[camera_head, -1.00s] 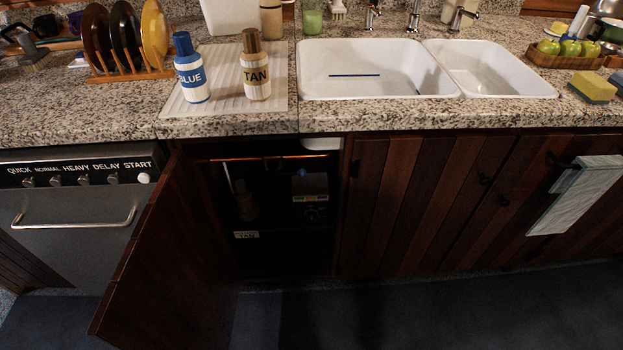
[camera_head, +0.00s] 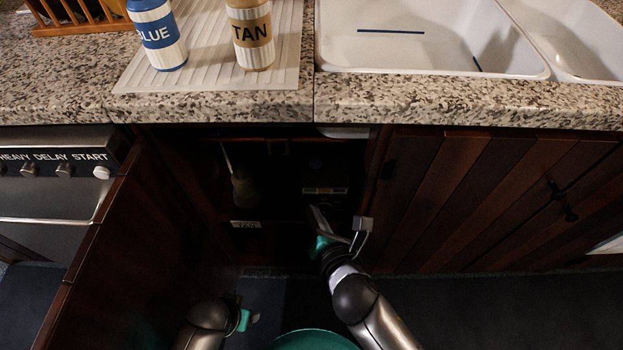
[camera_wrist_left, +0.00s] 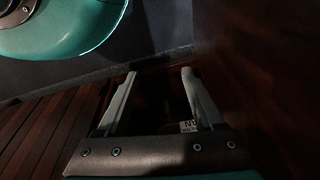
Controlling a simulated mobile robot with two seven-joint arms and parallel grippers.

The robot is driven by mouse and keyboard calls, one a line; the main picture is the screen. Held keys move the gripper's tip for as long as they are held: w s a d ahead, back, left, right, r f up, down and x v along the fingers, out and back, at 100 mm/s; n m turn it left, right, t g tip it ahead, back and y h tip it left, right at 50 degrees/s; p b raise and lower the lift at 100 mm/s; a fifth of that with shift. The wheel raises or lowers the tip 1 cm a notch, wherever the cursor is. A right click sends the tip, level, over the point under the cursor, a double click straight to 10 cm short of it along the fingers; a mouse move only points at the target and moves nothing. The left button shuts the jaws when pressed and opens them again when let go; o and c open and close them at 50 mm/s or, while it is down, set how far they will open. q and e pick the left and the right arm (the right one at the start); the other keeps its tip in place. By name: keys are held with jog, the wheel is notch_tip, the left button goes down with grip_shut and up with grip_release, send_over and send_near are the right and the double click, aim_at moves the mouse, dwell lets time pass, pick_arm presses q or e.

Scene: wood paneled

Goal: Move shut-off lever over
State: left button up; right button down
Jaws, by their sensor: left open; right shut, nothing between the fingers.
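The shut-off lever is not clearly visible; the upper part of the open cabinet (camera_head: 280,147) under the sink is very dark, with only a faint brownish fitting there. My right gripper (camera_head: 314,212) is shut and empty, reaching into the cabinet opening at its right side, below a small box. My left gripper (camera_head: 248,318) is low in front of the cabinet, partly out of sight in the head view. In the left wrist view the left gripper (camera_wrist_left: 160,78) has its two fingers wide apart with nothing between them.
The open cabinet door (camera_head: 110,255) stands at the left. Inside are a dim brush-like item (camera_head: 243,188), the small box (camera_head: 325,190) and a label (camera_head: 246,224). The granite counter edge (camera_head: 450,112) runs above; a closed door (camera_head: 460,200) is at right.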

pick_arm(q)
jog(key=w+r+t+b, duration=0.1)
jog(key=w+r+b, duration=0.3)
jog(key=r, duration=0.6)
jog(key=shift+d+r+t+b, duration=0.3)
jog(key=shift+d+t+b, duration=0.1)
jog(key=shift+b, duration=0.25)
pick_arm(e)
jog(key=w, duration=0.9)
jog(key=shift+w+a, duration=0.3)
jog(key=shift+a, duration=0.15)
